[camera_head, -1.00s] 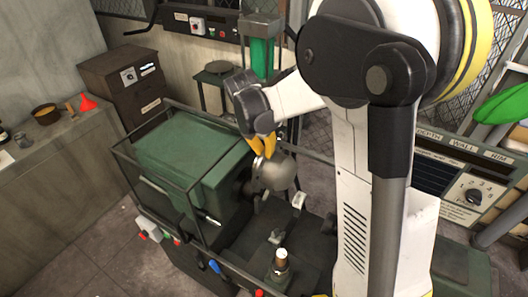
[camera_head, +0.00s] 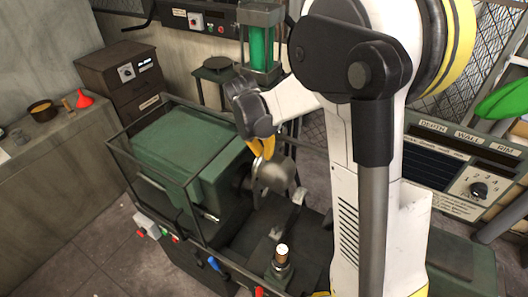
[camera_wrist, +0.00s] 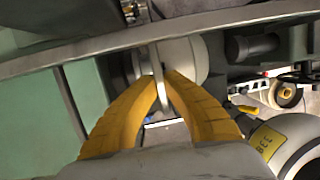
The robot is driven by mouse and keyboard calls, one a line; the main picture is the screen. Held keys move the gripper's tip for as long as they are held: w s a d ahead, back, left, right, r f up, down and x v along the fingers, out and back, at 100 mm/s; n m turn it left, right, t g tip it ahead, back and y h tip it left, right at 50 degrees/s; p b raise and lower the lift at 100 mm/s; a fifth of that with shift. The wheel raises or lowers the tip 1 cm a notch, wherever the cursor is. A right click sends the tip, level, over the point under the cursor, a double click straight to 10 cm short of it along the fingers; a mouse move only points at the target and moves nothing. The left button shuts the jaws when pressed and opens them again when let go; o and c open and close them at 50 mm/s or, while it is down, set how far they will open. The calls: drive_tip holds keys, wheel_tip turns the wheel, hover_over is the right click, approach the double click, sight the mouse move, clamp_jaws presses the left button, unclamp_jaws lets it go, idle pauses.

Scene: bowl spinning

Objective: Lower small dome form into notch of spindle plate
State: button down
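The small dome form (camera_head: 277,175) is a grey metal rounded piece in the head view. It is at the right end of the green lathe housing, beside the dark spindle end (camera_head: 243,177). My gripper (camera_head: 262,150) comes from above with its yellow fingers closed at the top of the form. In the wrist view, the fingertips of my gripper (camera_wrist: 163,82) close on a thin upright edge of the pale grey round form (camera_wrist: 190,62). The notch of the spindle plate is not clearly visible, and I cannot tell whether the form touches the plate.
A wire guard frame (camera_head: 157,183) surrounds the green housing (camera_head: 185,148). A tailstock post (camera_head: 282,262) stands on the machine bed below the form. A control panel (camera_head: 455,185) is at the right. A bench (camera_head: 62,150) with small containers is at the left.

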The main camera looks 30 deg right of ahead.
sight(265, 161)
drive_tip(key=shift+s+d+f, duration=0.1)
drive_tip(key=shift+s+d, duration=0.1)
idle(0.4)
drive_tip(key=shift+f+b, duration=0.5)
drive_tip(key=shift+b, duration=0.25)
idle(0.3)
drive_tip(key=shift+f+b, duration=0.6)
drive_tip(key=shift+f, duration=0.1)
drive_tip(key=shift+f, duration=0.2)
drive_tip(key=shift+f+b, duration=0.25)
drive_tip(key=shift+b, duration=0.15)
drive_tip(key=shift+w+a+f+b, duration=0.15)
drive_tip(key=shift+w+f+b, duration=0.05)
drive_tip(key=shift+f+b, duration=0.15)
drive_tip(key=shift+f, duration=0.1)
drive_tip(key=shift+f+b, duration=0.35)
drive_tip(key=shift+b, duration=0.1)
idle(0.6)
drive_tip(key=shift+f+b, duration=0.35)
drive_tip(key=shift+f, duration=0.05)
